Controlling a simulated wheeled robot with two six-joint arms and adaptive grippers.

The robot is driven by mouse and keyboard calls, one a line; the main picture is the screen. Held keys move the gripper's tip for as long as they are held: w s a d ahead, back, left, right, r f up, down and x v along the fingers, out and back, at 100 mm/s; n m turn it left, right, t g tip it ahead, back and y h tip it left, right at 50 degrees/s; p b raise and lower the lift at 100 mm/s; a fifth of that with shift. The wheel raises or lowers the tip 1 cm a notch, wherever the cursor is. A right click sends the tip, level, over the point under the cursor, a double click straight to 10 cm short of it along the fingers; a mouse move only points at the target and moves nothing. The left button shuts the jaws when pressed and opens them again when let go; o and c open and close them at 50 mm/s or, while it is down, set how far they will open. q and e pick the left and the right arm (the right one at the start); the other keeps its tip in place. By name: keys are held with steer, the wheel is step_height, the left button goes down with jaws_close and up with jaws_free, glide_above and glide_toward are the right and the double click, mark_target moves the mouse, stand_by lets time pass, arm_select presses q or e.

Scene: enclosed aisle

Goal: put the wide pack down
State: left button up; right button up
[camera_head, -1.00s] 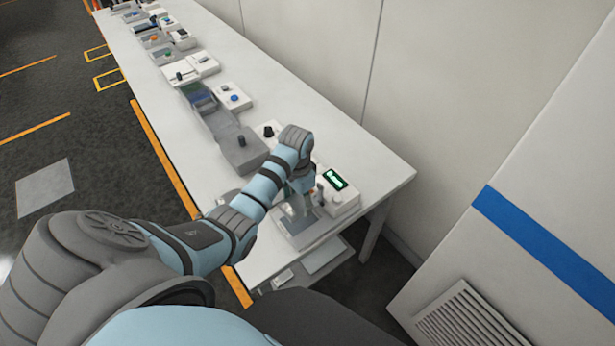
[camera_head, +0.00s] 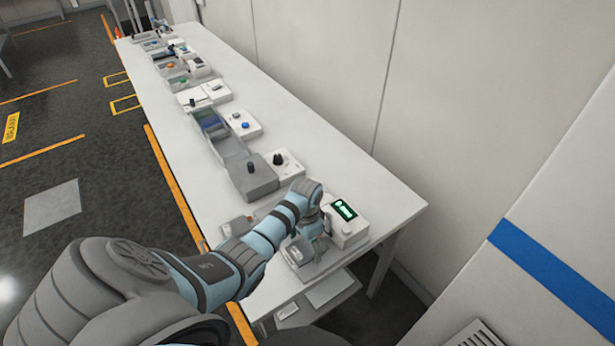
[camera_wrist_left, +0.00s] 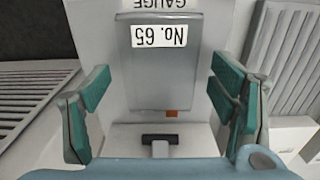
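My left gripper (camera_wrist_left: 160,92) is open. Its teal finger pads stand wide apart in the left wrist view, on either side of a grey rectangular panel or block labelled "No. 65" (camera_wrist_left: 165,62). A narrow gap shows on each side of it, so the pads do not appear to touch it. I cannot tell whether this is the wide pack. In the head view the left gripper (camera_head: 312,232) is over a light grey station (camera_head: 300,254) at the table's near end, partly hidden by my wrist. My right gripper is not in view.
A white box with a green-lit display (camera_head: 346,219) stands right of the left gripper. A grey box with a black knob (camera_head: 252,177) and several other devices line the long white table (camera_head: 375,186). A wall runs behind, and a blue-striped panel (camera_head: 550,272) stands at right.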

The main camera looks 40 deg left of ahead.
mark_target(307, 247)
arm_select(q)
step_height(307, 247, up, 12)
steer(key=p, duration=0.2)
steer(key=shift+r, duration=0.25)
stand_by(0.4)
